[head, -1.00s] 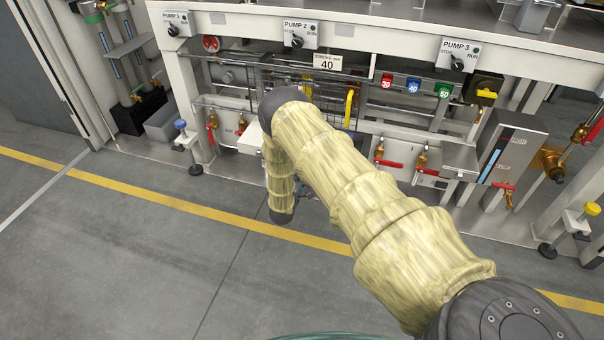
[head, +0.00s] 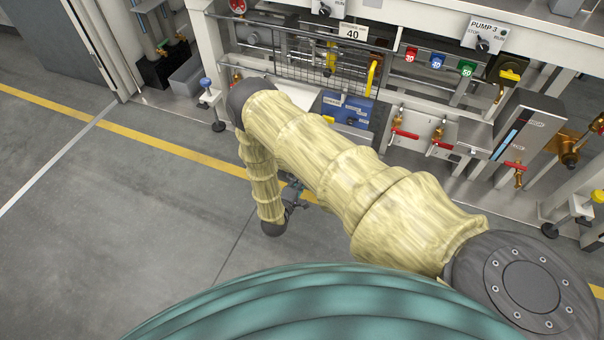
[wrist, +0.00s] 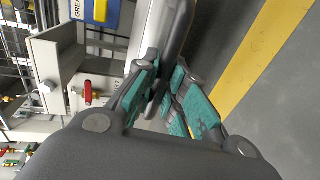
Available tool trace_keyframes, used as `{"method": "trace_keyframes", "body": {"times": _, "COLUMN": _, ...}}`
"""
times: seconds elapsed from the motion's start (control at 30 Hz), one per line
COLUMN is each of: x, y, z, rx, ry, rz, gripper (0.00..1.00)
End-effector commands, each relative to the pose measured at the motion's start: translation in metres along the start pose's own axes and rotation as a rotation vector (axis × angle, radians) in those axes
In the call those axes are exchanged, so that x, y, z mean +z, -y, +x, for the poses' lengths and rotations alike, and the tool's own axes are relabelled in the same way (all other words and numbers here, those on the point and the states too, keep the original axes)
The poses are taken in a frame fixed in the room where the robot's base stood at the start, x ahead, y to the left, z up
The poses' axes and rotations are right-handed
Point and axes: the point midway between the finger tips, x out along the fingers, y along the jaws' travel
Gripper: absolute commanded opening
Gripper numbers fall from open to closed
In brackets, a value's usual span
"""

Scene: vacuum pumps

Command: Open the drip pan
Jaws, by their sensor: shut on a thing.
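My gripper (wrist: 165,95) is shut on a dark grey bar (wrist: 179,30), which looks like the drip pan's handle, in the wrist view. The teal finger pads close around the bar from both sides. A pale strip (wrist: 150,28) beside the bar looks like the pan's front edge; most of the pan is cut off or hidden. In the head view my gripper (head: 292,194) is small and low at the front of the pump skid, partly hidden by my sleeved arm. How far the pan is out cannot be told.
A blue box (head: 347,108) with a yellow part sits behind the gripper at the skid; it shows as a blue-yellow box (wrist: 95,12) in the wrist view. Red-handled valves (head: 404,133) stand to the right. The floor beyond the yellow line (head: 130,136) is clear.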

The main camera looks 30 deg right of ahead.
Motion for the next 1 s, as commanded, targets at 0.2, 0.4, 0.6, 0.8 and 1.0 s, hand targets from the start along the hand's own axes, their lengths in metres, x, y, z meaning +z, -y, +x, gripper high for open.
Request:
{"method": "trace_keyframes", "body": {"times": 0.2, "x": 0.0, "y": 0.001, "z": -0.002, "rx": -0.001, "ry": 0.0, "rz": 0.001, "gripper": 0.0}}
{"method": "trace_keyframes", "body": {"times": 0.4, "x": 0.0, "y": 0.001, "z": -0.002, "rx": -0.001, "ry": 0.0, "rz": 0.001, "gripper": 0.19}}
{"method": "trace_keyframes", "body": {"times": 0.6, "x": 0.0, "y": 0.001, "z": -0.002, "rx": -0.001, "ry": 0.0, "rz": 0.0, "gripper": 0.35}}
{"method": "trace_keyframes", "body": {"times": 0.8, "x": 0.0, "y": 0.001, "z": -0.002, "rx": -0.001, "ry": 0.0, "rz": 0.0, "gripper": 0.35}}
{"method": "trace_keyframes", "body": {"times": 1.0, "x": -0.001, "y": 0.001, "z": -0.017, "rx": -0.003, "ry": -0.001, "rz": 0.0, "gripper": 0.35}}
